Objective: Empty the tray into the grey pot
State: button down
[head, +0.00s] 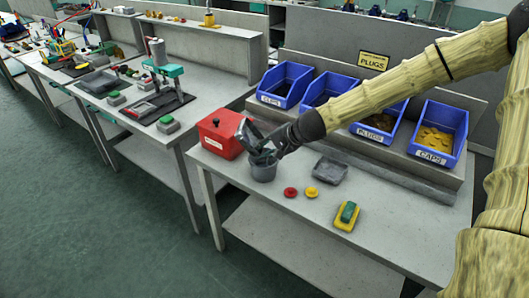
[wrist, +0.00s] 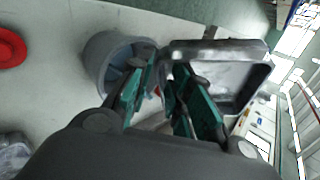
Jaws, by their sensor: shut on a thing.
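My gripper (head: 264,152) is shut on a dark grey metal tray (head: 249,134) by its edge. The tray is tipped steeply on its side, just above and beside the grey pot (head: 263,170), which stands upright on the bench. In the wrist view the tray (wrist: 228,78) is right of the green finger pads, and the part of its inside that shows looks bare. The pot (wrist: 98,60) is left of the fingers there. Its contents are mostly hidden; a small bit of red shows between the fingers, and I cannot tell what it is.
A red lidded box (head: 222,134) stands close left of the pot. A red disc (head: 290,193), a yellow disc (head: 311,192), a grey dish (head: 330,171) and a green-and-yellow sponge (head: 347,215) lie to the right. Blue bins (head: 436,133) line the back. The bench front is clear.

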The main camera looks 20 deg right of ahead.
jog(key=shift+t+y+b, duration=0.5)
jog(key=shift+y+b, duration=0.2)
jog(key=shift+b, duration=1.35)
notch_tip(320, 180, up, 6)
jog(key=g+h+p, duration=0.1)
jog(key=p, duration=1)
jog(key=shift+r+h, duration=0.25)
jog(key=shift+h, duration=0.15)
jog(key=shift+f+p, duration=0.1)
jog(key=shift+p, duration=0.4)
jog(key=r+g+h+p, duration=0.1)
jog(key=h+p, duration=0.1)
jog(key=p, duration=0.5)
jog(key=shift+r, duration=0.15)
